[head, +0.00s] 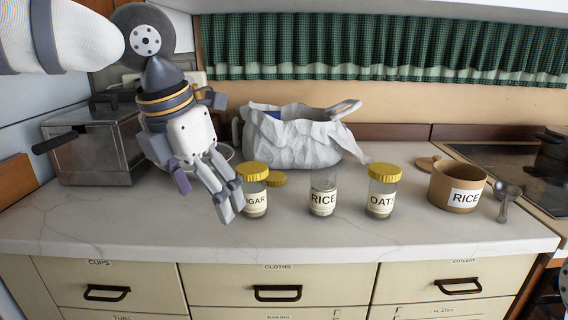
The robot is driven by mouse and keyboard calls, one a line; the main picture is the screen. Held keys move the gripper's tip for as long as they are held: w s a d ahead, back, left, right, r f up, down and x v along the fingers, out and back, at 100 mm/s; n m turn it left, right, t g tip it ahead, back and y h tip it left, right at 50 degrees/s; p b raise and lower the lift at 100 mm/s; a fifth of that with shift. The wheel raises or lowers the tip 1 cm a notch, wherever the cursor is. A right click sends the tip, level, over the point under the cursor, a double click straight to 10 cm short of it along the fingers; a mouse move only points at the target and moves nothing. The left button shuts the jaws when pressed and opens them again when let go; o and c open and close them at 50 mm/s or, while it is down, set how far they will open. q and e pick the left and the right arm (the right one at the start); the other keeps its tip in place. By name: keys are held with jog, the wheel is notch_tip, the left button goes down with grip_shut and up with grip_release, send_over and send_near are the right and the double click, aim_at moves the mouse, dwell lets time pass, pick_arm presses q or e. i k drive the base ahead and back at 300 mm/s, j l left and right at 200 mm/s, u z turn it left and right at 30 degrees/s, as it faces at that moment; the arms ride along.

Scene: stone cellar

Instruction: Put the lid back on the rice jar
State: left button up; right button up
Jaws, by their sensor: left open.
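A clear glass jar labelled RICE (323,195) stands upright and lidless in the middle of the counter. A yellow lid (277,180) lies flat on the counter to its left, partly behind the sugar jar (257,198). A tan tub also labelled RICE (455,190) stands open at the right, with a tan lid (428,163) on the counter behind it. My left gripper (233,198) is open, fingers pointing down, overlapping the left side of the sugar jar in the picture. I see nothing between its fingers. My right gripper is not in view.
The oats jar (381,198), with its yellow lid on, stands right of the glass rice jar. A crumpled white bag (293,140) stands behind the jars. A metal scoop (507,200) lies right of the tub. A metal box (95,145) stands left. The front counter strip is clear.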

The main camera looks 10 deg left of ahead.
aim_at(324, 176)
jog(key=i, duration=0.95)
